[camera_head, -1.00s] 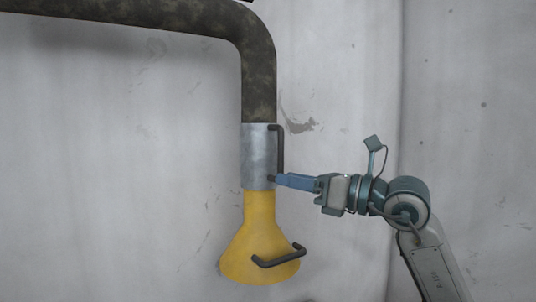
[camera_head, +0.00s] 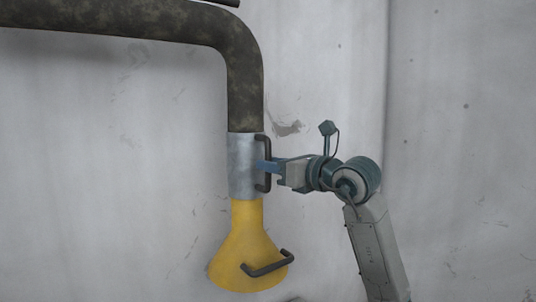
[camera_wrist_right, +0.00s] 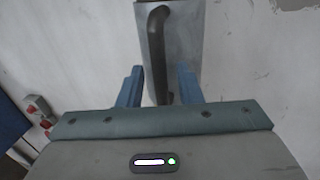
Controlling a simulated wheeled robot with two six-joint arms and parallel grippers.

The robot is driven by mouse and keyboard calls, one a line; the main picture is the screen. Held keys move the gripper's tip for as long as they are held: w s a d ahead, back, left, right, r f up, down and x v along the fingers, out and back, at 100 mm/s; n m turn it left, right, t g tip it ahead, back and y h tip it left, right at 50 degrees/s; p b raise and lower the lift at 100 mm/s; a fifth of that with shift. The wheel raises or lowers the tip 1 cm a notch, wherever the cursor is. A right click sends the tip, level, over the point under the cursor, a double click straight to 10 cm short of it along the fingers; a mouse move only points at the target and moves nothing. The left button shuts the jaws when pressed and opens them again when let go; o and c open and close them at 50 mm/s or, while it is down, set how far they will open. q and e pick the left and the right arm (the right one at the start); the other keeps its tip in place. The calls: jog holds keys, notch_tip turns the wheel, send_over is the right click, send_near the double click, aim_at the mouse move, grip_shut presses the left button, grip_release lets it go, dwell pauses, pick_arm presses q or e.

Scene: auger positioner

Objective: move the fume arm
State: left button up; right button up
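The fume arm is a dark, mottled pipe (camera_head: 243,85) that bends down to a grey metal sleeve (camera_head: 241,165) and a yellow hood (camera_head: 245,255). A dark upright handle (camera_head: 267,150) is on the sleeve's right side; a second dark handle (camera_head: 268,265) is on the hood. My right gripper (camera_head: 265,167) is at the lower part of the sleeve handle. In the right wrist view, its two blue fingers (camera_wrist_right: 160,85) are apart, with the sleeve handle (camera_wrist_right: 157,45) between them and gaps showing on both sides. My left gripper is out of view.
A pale, stained wall (camera_head: 120,180) stands behind the fume arm, with a corner to the right. The right wrist view shows red-and-grey objects (camera_wrist_right: 38,108) and a blue panel (camera_wrist_right: 10,125) at the left edge. Space left of the hood looks clear.

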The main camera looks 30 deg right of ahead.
jog(key=shift+p+x, duration=0.3)
jog(key=shift+x, duration=0.65)
grip_shut()
jog(key=shift+s+f, duration=0.1)
jog(key=shift+s, duration=0.05)
